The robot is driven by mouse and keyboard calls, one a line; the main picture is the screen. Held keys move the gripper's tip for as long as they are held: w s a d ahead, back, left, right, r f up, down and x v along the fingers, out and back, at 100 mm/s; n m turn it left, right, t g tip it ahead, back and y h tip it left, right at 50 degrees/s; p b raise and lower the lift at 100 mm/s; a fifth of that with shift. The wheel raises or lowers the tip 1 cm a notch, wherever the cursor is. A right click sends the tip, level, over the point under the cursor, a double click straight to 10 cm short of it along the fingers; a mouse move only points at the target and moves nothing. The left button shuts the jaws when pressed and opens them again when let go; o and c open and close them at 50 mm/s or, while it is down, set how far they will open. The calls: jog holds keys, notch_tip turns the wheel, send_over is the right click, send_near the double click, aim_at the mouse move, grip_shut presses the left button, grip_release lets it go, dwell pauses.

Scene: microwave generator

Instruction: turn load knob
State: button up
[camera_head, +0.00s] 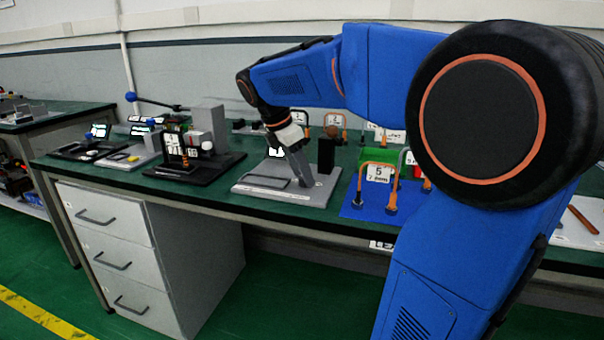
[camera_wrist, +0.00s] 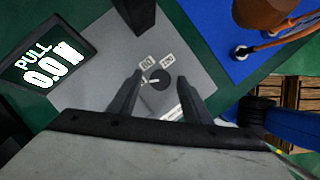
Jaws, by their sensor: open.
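In the head view my gripper (camera_head: 302,182) points down at the grey plate (camera_head: 262,187), and the knob cannot be made out there.
A black display (camera_wrist: 45,65) reading "PULL" and 0.0 stands left of the plate. A dark upright post (camera_head: 326,156) rises from the plate. A blue base (camera_head: 372,208) with orange hoops is to the right. A black fixture (camera_head: 196,168) stands left on the green bench.

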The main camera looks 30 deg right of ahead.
jog(key=shift+d+f, duration=0.1)
jog(key=shift+f, duration=0.15)
jog(key=c, duration=1)
jog(key=shift+c, duration=0.2)
